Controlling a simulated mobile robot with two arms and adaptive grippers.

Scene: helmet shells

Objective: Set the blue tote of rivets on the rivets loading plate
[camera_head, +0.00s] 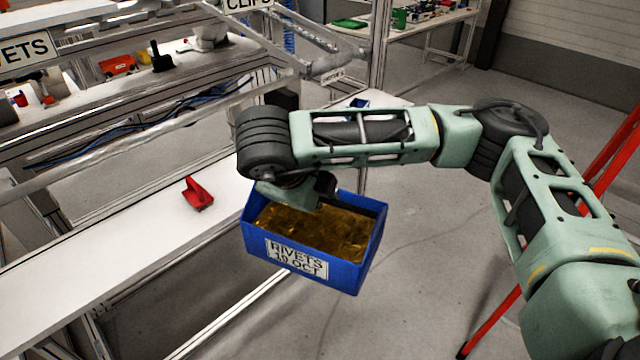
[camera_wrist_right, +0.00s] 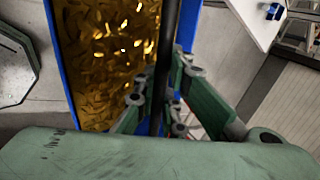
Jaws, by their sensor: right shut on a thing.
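The blue tote (camera_head: 310,277) is full of gold-coloured rivets and has a white label reading "RIVETS 10 OCT". It hangs in the air just right of the white bench, slightly tilted in the picture. My right gripper (camera_head: 322,190) is shut on the tote's far rim, its fingers mostly hidden by the wrist. In the right wrist view the tote's blue wall (camera_wrist_right: 60,45) and the rivets show, with the green finger links (camera_wrist_right: 160,100) on both sides of a dark rim. A sign ending in "VETS" (camera_head: 26,50) hangs at the upper left. I cannot make out the loading plate. My left gripper is not in view.
The long white bench (camera_head: 110,235) has a red scoop (camera_head: 198,194) on it and free room around it. Metal frame rails (camera_head: 265,40) rise behind. A red stand (camera_head: 495,320) is at the right. Grey floor lies below the tote.

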